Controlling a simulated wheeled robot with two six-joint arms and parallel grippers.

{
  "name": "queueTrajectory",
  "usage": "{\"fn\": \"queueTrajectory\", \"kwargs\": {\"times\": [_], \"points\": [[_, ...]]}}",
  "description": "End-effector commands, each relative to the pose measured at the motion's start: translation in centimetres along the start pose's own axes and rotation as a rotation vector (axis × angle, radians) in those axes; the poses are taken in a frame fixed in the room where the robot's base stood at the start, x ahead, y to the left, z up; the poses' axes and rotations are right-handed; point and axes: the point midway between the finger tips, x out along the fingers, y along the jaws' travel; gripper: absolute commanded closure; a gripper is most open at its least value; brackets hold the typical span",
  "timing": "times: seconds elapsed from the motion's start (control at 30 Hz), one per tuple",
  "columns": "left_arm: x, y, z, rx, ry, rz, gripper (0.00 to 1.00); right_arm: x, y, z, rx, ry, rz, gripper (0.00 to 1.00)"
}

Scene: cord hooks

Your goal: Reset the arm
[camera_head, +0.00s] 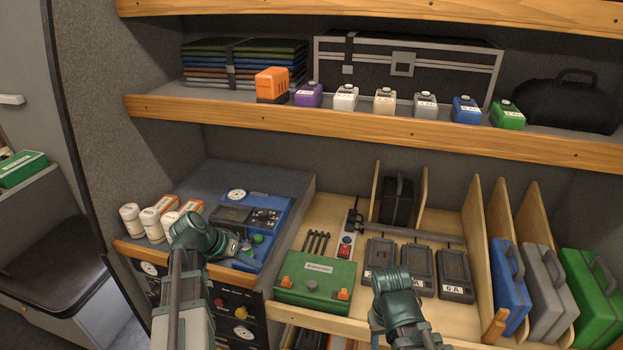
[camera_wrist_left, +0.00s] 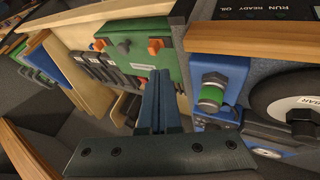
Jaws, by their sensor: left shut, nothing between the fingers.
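My left gripper (camera_head: 248,262) is in front of the blue panel unit (camera_head: 262,215) at the left of the lower shelf. Its fingers are shut with nothing between them. In the left wrist view my left gripper (camera_wrist_left: 161,78) shows its two blue-grey fingers side by side. They point toward the gap between the green battery box (camera_wrist_left: 140,50) and the blue unit (camera_wrist_left: 222,75). Whether they touch either one I cannot tell. My right arm comes in from the bottom, in front of the black chargers (camera_head: 418,265); its fingers do not show.
Beside the blue unit stand several white and orange containers (camera_head: 150,225). The green battery box (camera_head: 316,280) also shows in the head view. Wooden dividers and blue, grey and green cases (camera_head: 510,285) stand at the right. The upper shelf (camera_head: 370,125) holds small colored bottles.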

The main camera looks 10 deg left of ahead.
Motion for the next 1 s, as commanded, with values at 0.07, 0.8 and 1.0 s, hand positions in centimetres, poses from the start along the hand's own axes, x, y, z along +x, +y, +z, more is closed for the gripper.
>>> {"fn": "queueTrajectory", "kwargs": {"times": [0.07,0.8,1.0], "points": [[0.5,0.4,0.2,0.003,-0.011,-0.001,1.00,0.2,0.0,0.0,0.000,0.000,0.000,0.50],[16.0,18.2,14.1,0.175,-0.536,-0.389,1.00,6.6,-0.6,-0.4,-0.006,0.000,0.001,0.50],[16.7,20.0,16.0,0.211,-0.552,-0.483,1.00,7.3,-0.7,-0.4,-0.006,0.000,0.001,0.50]]}}
